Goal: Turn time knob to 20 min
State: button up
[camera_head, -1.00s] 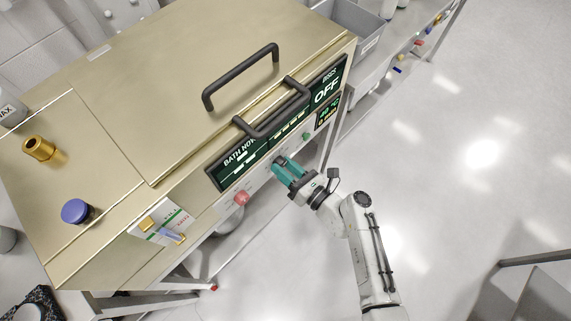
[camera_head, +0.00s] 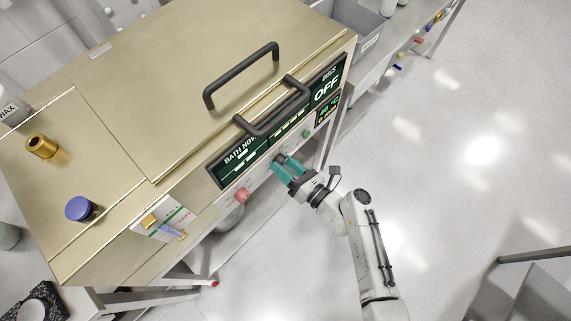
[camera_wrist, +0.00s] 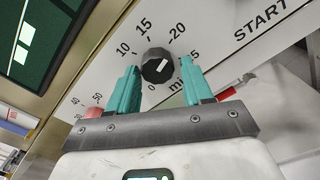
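The time knob (camera_wrist: 157,66) is a dark round knob with a white mark, on a pale panel with a printed dial reading 0, 10, 15, 20 and "min". The mark slants from lower left to upper right; which end points is unclear. My gripper (camera_wrist: 159,62) has its two teal fingers on either side of the knob, apart, with a visible gap at the right finger. Contact at the left finger is unclear. In the head view my gripper (camera_head: 280,161) is at the front panel of the brass-coloured bath (camera_head: 130,90) and hides most of the knob.
A red knob (camera_head: 242,195) lies left of my gripper and a green button (camera_head: 306,134) to its right. Dark displays (camera_head: 240,162) and a dark handle (camera_head: 272,112) are above. A blue-capped item (camera_head: 80,208) and a brass cup (camera_head: 41,146) stand on top. The floor at right is free.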

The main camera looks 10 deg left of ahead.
jog(key=shift+o, duration=0.9)
jog(key=shift+r, duration=0.1)
jog(key=v, duration=1)
jog(key=shift+s+d, duration=0.25)
jog(key=shift+d, duration=0.05)
